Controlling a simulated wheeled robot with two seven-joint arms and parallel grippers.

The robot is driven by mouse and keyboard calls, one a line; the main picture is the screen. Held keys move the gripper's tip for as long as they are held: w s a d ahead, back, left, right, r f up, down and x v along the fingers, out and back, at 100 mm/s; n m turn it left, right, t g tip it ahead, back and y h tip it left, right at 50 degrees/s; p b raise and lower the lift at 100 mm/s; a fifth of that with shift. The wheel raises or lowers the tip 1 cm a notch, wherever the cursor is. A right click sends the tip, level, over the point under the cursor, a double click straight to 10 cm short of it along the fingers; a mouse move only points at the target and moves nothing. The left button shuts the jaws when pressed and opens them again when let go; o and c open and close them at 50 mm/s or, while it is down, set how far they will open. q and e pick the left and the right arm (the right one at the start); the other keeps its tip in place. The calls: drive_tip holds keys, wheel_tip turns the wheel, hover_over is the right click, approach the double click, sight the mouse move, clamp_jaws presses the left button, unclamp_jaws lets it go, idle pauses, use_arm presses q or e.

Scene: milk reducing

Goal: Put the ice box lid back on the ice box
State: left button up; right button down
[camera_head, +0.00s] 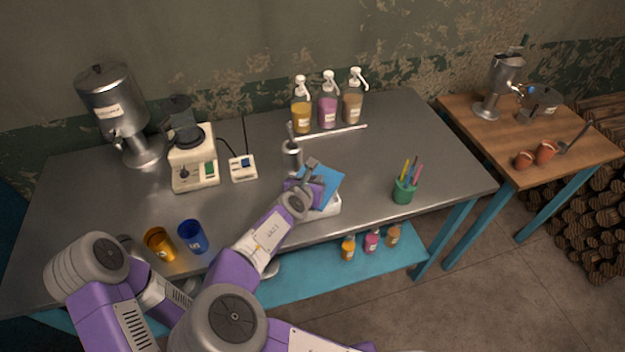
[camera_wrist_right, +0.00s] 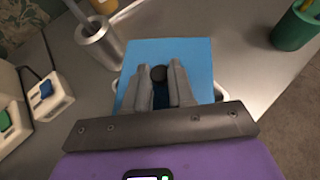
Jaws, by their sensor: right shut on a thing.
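The blue ice box lid (camera_head: 325,182) is over the white ice box (camera_head: 325,208) near the front edge of the metal table. The lid looks tilted in the head view, and I cannot tell whether it touches the rim all round. My right gripper (camera_head: 311,170) is shut on the lid's dark knob. In the right wrist view the fingers (camera_wrist_right: 161,88) close around the knob (camera_wrist_right: 158,73) at the middle of the blue lid (camera_wrist_right: 185,55). White corners of the box (camera_wrist_right: 221,90) show beside the lid. My left gripper is not visible; its arm is at lower left.
A metal cup (camera_head: 291,156) with a utensil stands just behind the box. A green pen holder (camera_head: 404,190) is to its right. Orange (camera_head: 160,244) and blue (camera_head: 193,237) cups stand at front left. Syrup bottles (camera_head: 328,104) stand at the back.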

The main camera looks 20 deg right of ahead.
drive_tip(key=shift+f, duration=0.45)
drive_tip(key=c, duration=1)
unclamp_jaws()
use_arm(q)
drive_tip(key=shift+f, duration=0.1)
use_arm(e)
drive_tip(key=shift+o, duration=0.2)
